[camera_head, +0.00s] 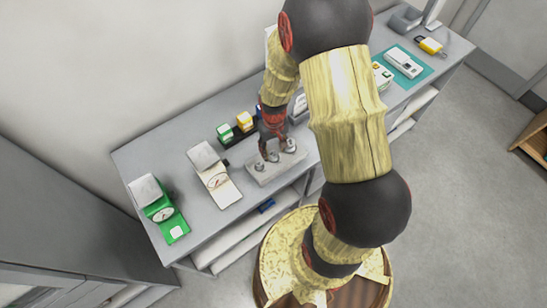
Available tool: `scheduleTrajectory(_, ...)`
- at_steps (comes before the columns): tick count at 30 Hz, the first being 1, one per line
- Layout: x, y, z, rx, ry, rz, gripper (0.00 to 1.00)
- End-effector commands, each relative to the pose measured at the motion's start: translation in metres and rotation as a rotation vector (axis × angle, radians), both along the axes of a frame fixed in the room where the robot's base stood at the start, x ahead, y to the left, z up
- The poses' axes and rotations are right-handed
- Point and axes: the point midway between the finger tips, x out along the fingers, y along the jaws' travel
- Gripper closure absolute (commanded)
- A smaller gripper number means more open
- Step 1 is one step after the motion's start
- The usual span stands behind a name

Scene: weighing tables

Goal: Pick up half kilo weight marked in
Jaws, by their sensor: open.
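Several small metal weights (261,168) stand in a row on a pale grey block (268,179) at the front of the grey table (230,225). Their markings are too small to read, so I cannot tell which is the half kilo one. My gripper (275,152) is just above the block, pointing down, its fingers open around or close over the middle weight. I cannot tell whether they touch it. My arm hides part of the block's surroundings.
A green scale (163,213) and a white scale (217,181) stand to the left. Green and yellow boxes (244,121) sit behind on a dark holder. Farther right are a white device (403,62) on a teal mat and a yellow item (430,46).

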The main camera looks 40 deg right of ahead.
Motion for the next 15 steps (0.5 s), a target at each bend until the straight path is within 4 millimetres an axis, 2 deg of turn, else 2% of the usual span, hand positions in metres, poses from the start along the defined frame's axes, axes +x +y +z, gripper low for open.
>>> scheduleTrajectory(3,0.000,0.000,-0.016,0.000,0.002,0.000,0.54)
scheduleTrajectory(6,0.000,0.000,-0.021,0.000,-0.001,0.000,0.54)
scheduleTrajectory(13,0.001,0.000,-0.022,0.000,-0.002,0.000,0.54)
scheduleTrajectory(15,0.001,0.000,-0.022,0.000,-0.002,0.000,0.57)
